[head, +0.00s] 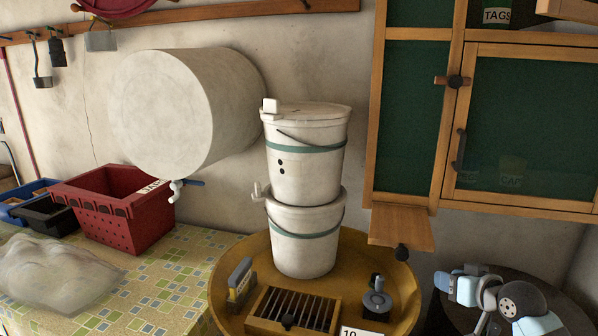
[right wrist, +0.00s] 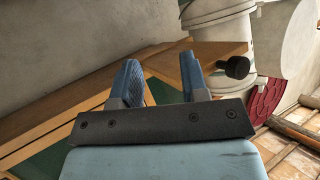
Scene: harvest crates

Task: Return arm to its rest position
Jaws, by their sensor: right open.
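My right gripper (head: 459,276) is at the lower right of the head view, in front of a dark round surface, with its blue and white arm below it. In the right wrist view its two blue fingers (right wrist: 162,80) stand apart with nothing held between them. A wooden board shows beyond the fingers; I cannot tell how far away it is. My left gripper is in neither view.
Two stacked white buckets (head: 305,180) stand on a yellow round tray (head: 232,270). A green-panelled wooden cabinet (head: 525,50) hangs above my right gripper, with a small wooden flap (head: 402,226) at its lower left. A red crate (head: 105,215) stands left.

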